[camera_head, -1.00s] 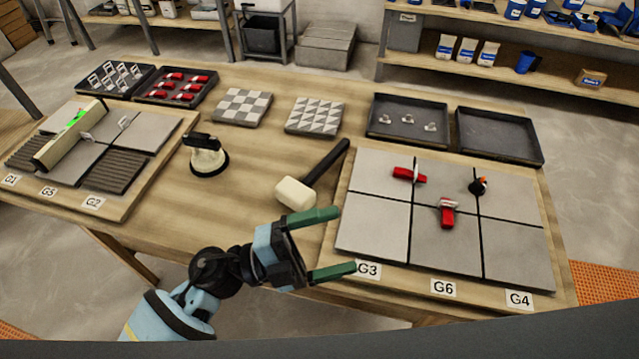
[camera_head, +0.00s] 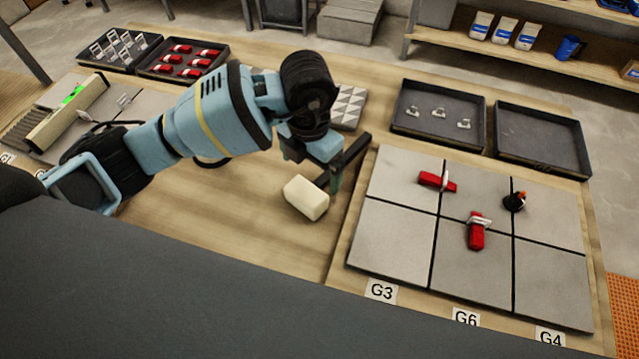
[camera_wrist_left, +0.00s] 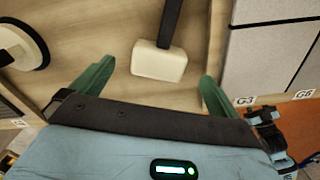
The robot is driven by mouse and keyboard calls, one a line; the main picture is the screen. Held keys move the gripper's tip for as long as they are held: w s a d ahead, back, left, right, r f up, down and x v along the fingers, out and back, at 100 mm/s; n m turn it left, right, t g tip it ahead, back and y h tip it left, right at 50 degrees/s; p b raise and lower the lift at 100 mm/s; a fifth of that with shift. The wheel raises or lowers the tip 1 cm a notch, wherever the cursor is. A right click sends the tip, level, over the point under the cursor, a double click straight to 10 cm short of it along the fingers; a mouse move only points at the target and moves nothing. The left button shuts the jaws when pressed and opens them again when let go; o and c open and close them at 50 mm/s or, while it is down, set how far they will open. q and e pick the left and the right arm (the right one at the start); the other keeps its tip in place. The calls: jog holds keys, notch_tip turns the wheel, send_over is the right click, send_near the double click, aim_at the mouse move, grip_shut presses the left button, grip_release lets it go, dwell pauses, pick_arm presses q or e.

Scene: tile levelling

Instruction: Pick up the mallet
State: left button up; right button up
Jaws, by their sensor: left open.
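The mallet has a cream block head (camera_head: 307,198) and a black handle (camera_head: 355,148). It lies on the wooden table, left of the right-hand tile board. In the left wrist view its head (camera_wrist_left: 158,62) sits just ahead of my left gripper, with the handle (camera_wrist_left: 170,22) running away from me. My left gripper (camera_head: 335,180) is over the mallet, fingers pointing down. In the left wrist view the open green fingers of my left gripper (camera_wrist_left: 152,90) are on either side of the head, with nothing between them. Part of the handle is hidden behind my gripper. My right gripper is not visible.
The tile board (camera_head: 400,232) with red clamps (camera_head: 476,232) and a small black-and-orange piece (camera_head: 514,201) is close on the right. Dark trays (camera_head: 545,142) stand behind it. A round-based suction cup (camera_wrist_left: 20,45) is at left in the wrist view.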

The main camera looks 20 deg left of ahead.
aim_at(308, 189)
pick_arm(q)
jog(key=shift+s, duration=0.5)
jog(key=shift+s+f, duration=0.1)
jog(key=shift+f, duration=0.75)
jog(key=shift+w+f, duration=0.2)
jog(key=shift+f, duration=0.15)
jog(key=shift+s+f, duration=0.15)
jog(key=shift+f, duration=0.15)
notch_tip(308, 189, down, 4)
jog(key=shift+a+f, duration=0.15)
jog(key=shift+f, duration=0.1)
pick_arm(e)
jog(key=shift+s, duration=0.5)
